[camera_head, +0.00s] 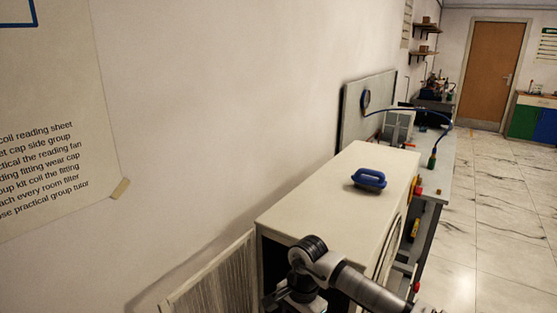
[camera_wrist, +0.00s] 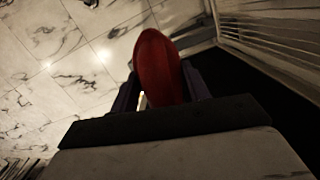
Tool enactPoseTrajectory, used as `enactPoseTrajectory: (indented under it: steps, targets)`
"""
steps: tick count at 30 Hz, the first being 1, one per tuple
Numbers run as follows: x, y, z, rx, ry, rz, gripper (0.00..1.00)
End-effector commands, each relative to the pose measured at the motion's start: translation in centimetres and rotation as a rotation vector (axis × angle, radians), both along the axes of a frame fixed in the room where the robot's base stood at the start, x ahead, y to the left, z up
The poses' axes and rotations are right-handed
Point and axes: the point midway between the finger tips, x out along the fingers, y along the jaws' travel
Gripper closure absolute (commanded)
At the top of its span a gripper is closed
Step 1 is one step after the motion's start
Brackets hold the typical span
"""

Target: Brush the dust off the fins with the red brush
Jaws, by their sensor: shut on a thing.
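The fins (camera_head: 215,285) are a pale panel of fine upright lines at the end of a cream box unit (camera_head: 325,185), at the bottom of the head view. Pale slats, likely the same fins (camera_wrist: 275,42), show at the upper right of the wrist view. My gripper (camera_wrist: 160,75) is shut on a rounded red thing, the red brush (camera_wrist: 158,70), held between its two dark fingers. The brush's bristles are hidden. No contact between brush and fins is visible. In the head view my wrist is beside the unit's near end, and the brush cannot be made out.
A blue-handled block (camera_head: 369,179) lies on top of the unit. A bench (camera_head: 436,180) with a blue hose (camera_head: 430,112) and fittings runs behind it. A wall stands close on the left. The marble floor (camera_head: 500,220) on the right is clear.

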Motion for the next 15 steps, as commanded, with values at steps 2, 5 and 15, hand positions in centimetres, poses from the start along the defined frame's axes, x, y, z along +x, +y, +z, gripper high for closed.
enactPoseTrajectory:
  steps: [2,5,15]
  targets:
    - [0.7,0.9,-4.3,-0.001,0.005,0.136,0.72]
    - [1.6,1.8,-9.2,-0.003,0.006,0.307,0.72]
    - [3.8,3.9,-20.6,-0.004,0.003,0.707,0.72]
